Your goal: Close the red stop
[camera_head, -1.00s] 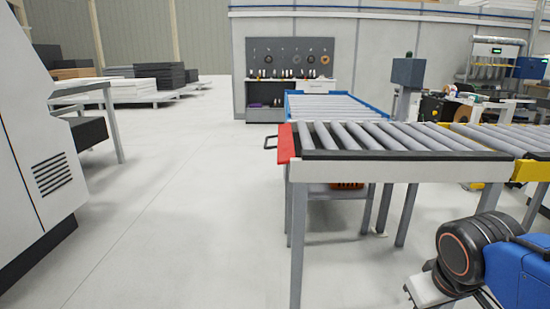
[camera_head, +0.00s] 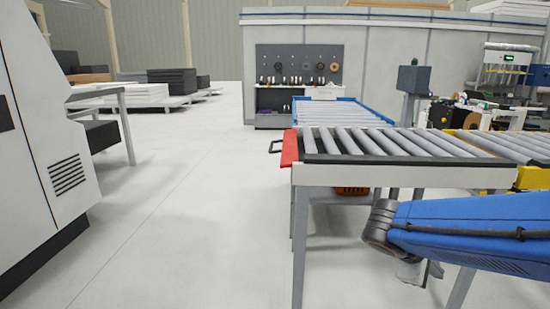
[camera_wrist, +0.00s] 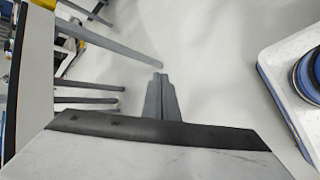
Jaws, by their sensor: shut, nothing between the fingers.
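The red stop (camera_head: 289,149) is a red plate at the left end of the grey roller conveyor (camera_head: 390,174) in the head view. A dark loop handle (camera_head: 275,146) sticks out from it to the left. I cannot tell its exact tilt. In the wrist view my gripper (camera_wrist: 158,77) shows as two grey fingers pressed together, with nothing between them. It points at bare floor and touches nothing visible. In the head view my blue arm is at the lower right, in front of the conveyor, and the fingertips cannot be made out. The stop is not seen in the wrist view.
Grey legs (camera_wrist: 105,80) stand left of my gripper in the wrist view. A blue-framed roller table (camera_head: 332,112) stands behind the conveyor. A large white machine (camera_head: 45,170) stands at the far left. The floor (camera_head: 190,220) between machine and conveyor is clear.

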